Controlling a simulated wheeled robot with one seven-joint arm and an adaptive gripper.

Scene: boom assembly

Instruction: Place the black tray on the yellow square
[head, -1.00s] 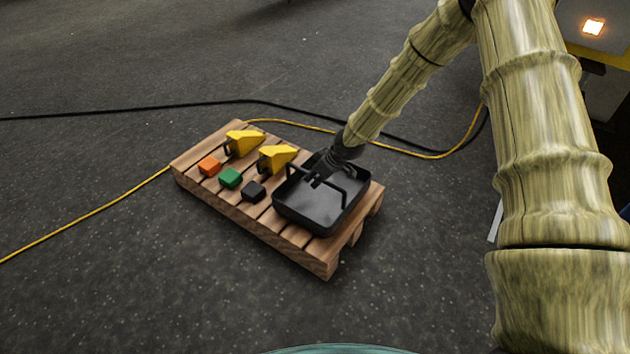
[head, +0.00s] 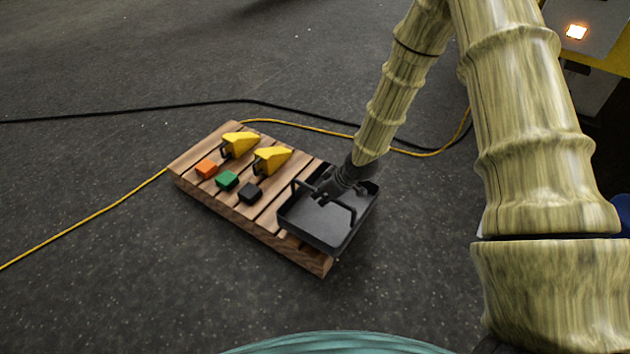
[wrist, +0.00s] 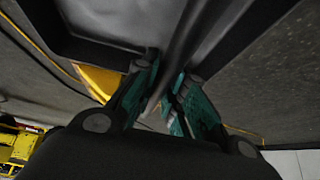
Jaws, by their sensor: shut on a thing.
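The black tray (head: 322,229) is a shallow square pan with raised bar handles. In the head view it overlaps the right end of the wooden pallet and reaches past its edge. It looks slightly raised, but the gap beneath is hard to tell. My gripper (head: 326,188) is over the tray and shut on it by a handle. In the wrist view the green-padded fingers (wrist: 160,98) close around a dark bar, with the tray's underside or wall (wrist: 110,22) close by.
The wooden pallet (head: 290,252) carries two yellow wedge pieces (head: 240,143), an orange block (head: 207,169), a green block (head: 228,181) and a black block (head: 250,193). Black and yellow cables (head: 90,217) cross the floor. The floor in front is clear.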

